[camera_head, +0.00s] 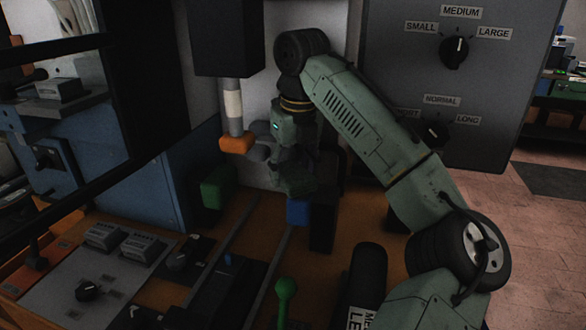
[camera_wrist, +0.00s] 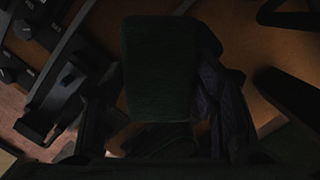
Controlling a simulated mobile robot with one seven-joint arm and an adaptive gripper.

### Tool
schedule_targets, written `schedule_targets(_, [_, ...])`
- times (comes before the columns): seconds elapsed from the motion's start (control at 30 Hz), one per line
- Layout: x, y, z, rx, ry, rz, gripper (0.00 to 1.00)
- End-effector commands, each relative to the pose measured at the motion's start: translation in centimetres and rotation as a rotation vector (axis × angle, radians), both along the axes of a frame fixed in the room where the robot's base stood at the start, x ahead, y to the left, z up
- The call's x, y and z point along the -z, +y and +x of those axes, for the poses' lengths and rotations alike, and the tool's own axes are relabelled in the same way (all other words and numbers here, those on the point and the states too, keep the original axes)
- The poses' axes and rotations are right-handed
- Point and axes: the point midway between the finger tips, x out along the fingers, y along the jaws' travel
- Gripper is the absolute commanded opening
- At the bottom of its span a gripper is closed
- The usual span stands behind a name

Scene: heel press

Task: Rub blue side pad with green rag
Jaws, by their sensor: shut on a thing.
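The blue side pad (camera_head: 298,211) is a small blue block on a black holder at the right of the press, in the head view. My gripper (camera_head: 294,183) points down directly above it, very close; I cannot tell whether they touch. In the wrist view a dark green, fabric-textured piece with rounded corners, the green rag (camera_wrist: 160,65), fills the middle between my fingers. My gripper is shut on it. A dark bluish, creased shape shows at the rag's right side, too dim to identify. In the head view the rag hardly stands out from my gripper.
A green block (camera_head: 218,187) faces the blue pad from the left. An orange pad (camera_head: 237,144) hangs on a rod above. A green-knobbed lever (camera_head: 286,290) and a control panel (camera_head: 70,282) stand in front. A grey dial cabinet (camera_head: 500,100) is behind my arm.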

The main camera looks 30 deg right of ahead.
Motion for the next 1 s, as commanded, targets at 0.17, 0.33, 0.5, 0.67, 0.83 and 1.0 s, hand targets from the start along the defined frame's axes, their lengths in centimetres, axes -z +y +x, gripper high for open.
schedule_targets(0.17, [0.4,0.0,0.0,0.000,0.000,0.000,0.32])
schedule_targets(0.33, [0.7,0.0,0.0,0.000,0.000,0.000,0.32])
schedule_targets(0.5, [1.1,0.0,0.0,0.000,0.000,0.000,0.32])
schedule_targets(0.67, [1.4,0.0,0.0,0.000,0.000,0.000,0.32])
schedule_targets(0.83, [1.6,0.0,0.0,0.001,-0.001,-0.001,0.32])
schedule_targets(1.0, [1.6,-0.3,-0.3,0.002,0.000,-0.001,0.32])
